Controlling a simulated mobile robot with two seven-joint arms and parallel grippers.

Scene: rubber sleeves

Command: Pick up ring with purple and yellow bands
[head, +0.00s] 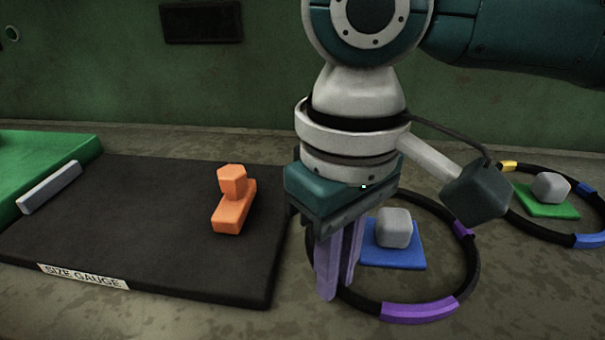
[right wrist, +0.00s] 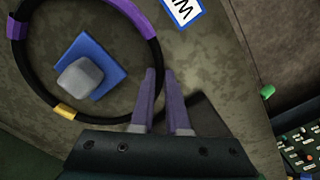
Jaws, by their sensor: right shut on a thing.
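The black ring with purple and yellow bands (head: 420,311) lies around a blue pad (head: 408,262) with a grey block (head: 394,228) on it. Two purple bands show in the head view; the yellow band shows in the right wrist view (right wrist: 65,111). My right gripper (head: 338,290) points down at the ring's left side in the head view, its purple fingers shut on the ring's rim. In the right wrist view the fingertips (right wrist: 160,76) are at the ring's edge, and the left finger hides part of it. The ring looks low, near the table; any gap below is unclear. My left gripper is not in view.
A second ring (head: 586,240) with yellow and blue bands lies at the right around a green pad (head: 540,207) and grey block. A dark SIZE GAUGE board (head: 150,220) with an orange piece (head: 233,200) is at left, beside a green board (head: 50,150) and grey bar.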

